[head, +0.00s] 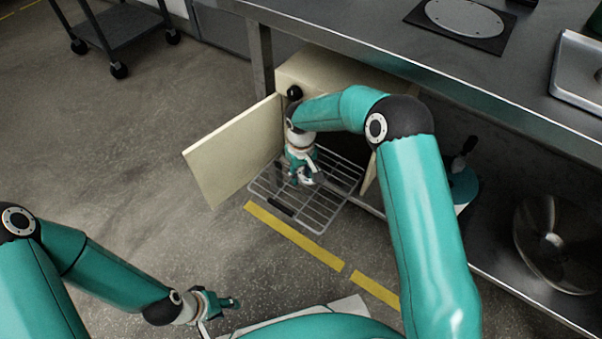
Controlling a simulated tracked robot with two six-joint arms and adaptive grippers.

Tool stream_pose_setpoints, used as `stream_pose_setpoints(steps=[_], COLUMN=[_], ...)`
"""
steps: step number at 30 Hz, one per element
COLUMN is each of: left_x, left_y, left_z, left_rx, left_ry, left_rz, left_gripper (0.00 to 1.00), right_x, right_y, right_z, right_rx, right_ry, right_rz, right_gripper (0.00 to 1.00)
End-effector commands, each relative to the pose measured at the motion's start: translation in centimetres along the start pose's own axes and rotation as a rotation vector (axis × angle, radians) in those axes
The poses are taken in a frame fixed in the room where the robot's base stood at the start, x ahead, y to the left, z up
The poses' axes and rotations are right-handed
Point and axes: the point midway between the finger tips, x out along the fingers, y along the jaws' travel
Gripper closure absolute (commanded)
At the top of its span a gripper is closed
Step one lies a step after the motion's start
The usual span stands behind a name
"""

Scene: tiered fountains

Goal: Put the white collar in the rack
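The rack (335,212) is a wire shelf pulled out of a low cream cabinet, with a dark handle at its front. My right gripper (307,179) points down over the rear-left part of the rack. A small whitish piece shows at its fingers and may be the white collar; it is too small to be sure, and I cannot tell whether the fingers are shut on it. I see no other clear white collar. My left gripper (222,308) is low at the bottom, away from the rack, with its finger opening unclear.
The cream cabinet door (236,150) stands open left of the rack. A steel counter (450,70) overhangs the cabinet. A round metal lid or pan (556,243) and a teal container (464,186) are on the lower shelf at right. The floor at left is clear up to a dark cart (118,28).

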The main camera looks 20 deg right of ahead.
Motion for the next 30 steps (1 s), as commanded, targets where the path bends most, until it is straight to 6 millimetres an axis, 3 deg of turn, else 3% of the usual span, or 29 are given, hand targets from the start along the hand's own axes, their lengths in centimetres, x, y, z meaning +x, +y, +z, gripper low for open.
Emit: stream_pose_setpoints(steps=[8, 21, 30], left_x=[-0.7, -3.3, -3.8], left_y=[0.2, 1.2, 1.4], left_z=[0.0, 0.0, 0.0], left_rx=[0.000, 0.000, 0.000], left_ry=[0.000, 0.000, 0.000], left_rz=[0.000, 0.000, 0.000], left_gripper=[0.60, 0.60, 0.60], right_x=[-1.7, -10.1, -12.3], right_y=[0.0, -0.1, -0.1], right_z=[-0.1, -0.1, 0.0], right_rx=[0.000, -0.001, -0.001], right_ry=[0.002, 0.002, 0.001], right_rz=[0.001, 0.000, 0.000], right_gripper=[0.65, 0.65, 0.65])
